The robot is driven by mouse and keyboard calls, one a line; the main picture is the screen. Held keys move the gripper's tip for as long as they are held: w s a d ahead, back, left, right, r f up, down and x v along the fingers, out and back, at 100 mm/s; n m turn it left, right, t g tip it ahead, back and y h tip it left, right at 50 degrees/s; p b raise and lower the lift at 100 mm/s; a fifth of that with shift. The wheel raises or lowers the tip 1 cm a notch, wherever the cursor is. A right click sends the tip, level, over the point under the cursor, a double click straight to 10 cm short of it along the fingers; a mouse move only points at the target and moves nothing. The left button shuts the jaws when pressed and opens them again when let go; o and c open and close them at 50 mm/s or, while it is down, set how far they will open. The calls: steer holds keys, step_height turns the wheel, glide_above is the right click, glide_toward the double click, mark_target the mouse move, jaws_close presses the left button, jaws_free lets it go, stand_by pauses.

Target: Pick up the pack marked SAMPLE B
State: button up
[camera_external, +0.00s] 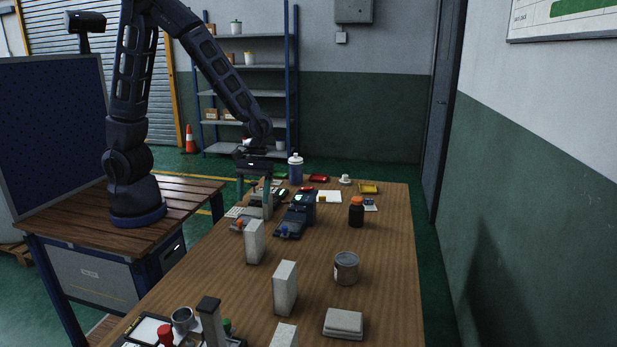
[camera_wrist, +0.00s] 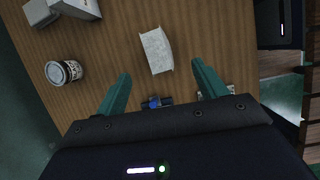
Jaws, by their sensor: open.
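Several pale upright packs stand on the wooden table: a far pack (camera_external: 255,243), a middle pack (camera_external: 285,288) and a near pack (camera_external: 284,336) cut by the bottom edge. No marking is legible on them, so I cannot tell which is SAMPLE B. My gripper (camera_external: 254,190) is open and above the table's left side, behind the far pack in the external view. In the wrist view, my gripper (camera_wrist: 161,72) has its fingers spread, with a pale pack (camera_wrist: 156,50) ahead between them, apart from both. Another pale pack (camera_wrist: 42,12) shows at the upper left.
A grey tin (camera_external: 346,268) and a folded grey cloth-like stack (camera_external: 343,323) stand right of the packs. A cluttered tray fills the near left.

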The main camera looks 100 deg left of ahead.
mark_target(254, 233)
steer(key=f, duration=0.1)
steer(key=f+n, duration=0.1)
steer(key=shift+w+a+f, duration=0.25)
steer(key=shift+w+f, duration=0.1)
steer(key=shift+x, duration=5.3)
steer(key=shift+d, duration=0.1)
steer(key=shift+r, duration=0.1)
steer(key=c, duration=1.4)
steer(key=shift+o, duration=0.2)
